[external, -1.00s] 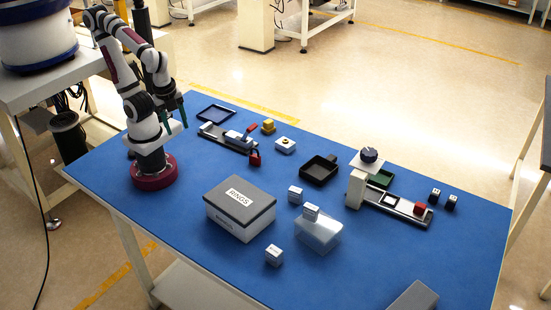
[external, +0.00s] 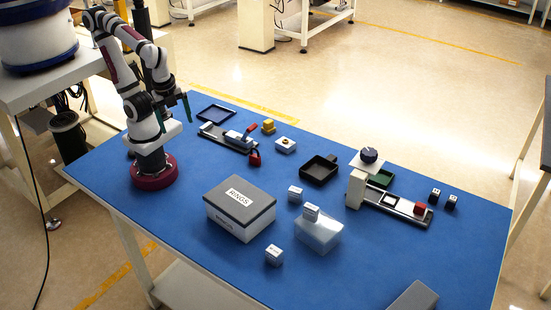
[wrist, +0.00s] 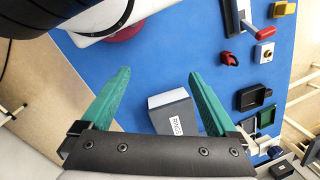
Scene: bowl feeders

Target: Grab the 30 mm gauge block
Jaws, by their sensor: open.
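Three small light blocks with dark print could be gauge blocks: one stands on the mat (external: 295,194), one sits on top of a translucent box (external: 311,211), and one stands nearer the front (external: 274,256). Their print is too small to read, so I cannot tell which is 30 mm. My gripper (external: 175,112) is raised near my base at the left, far from all three. In the wrist view my gripper (wrist: 158,75) has its green fingers wide apart with nothing between them. No block shows clearly in the wrist view.
A grey-lidded RINGS box (external: 240,215) stands between my arm and the blocks. A black tray (external: 319,170), a slide fixture with a red block (external: 420,209), a rail fixture with a red handle (external: 228,138) and a red padlock (external: 255,160) surround them. The blue mat's front left is clear.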

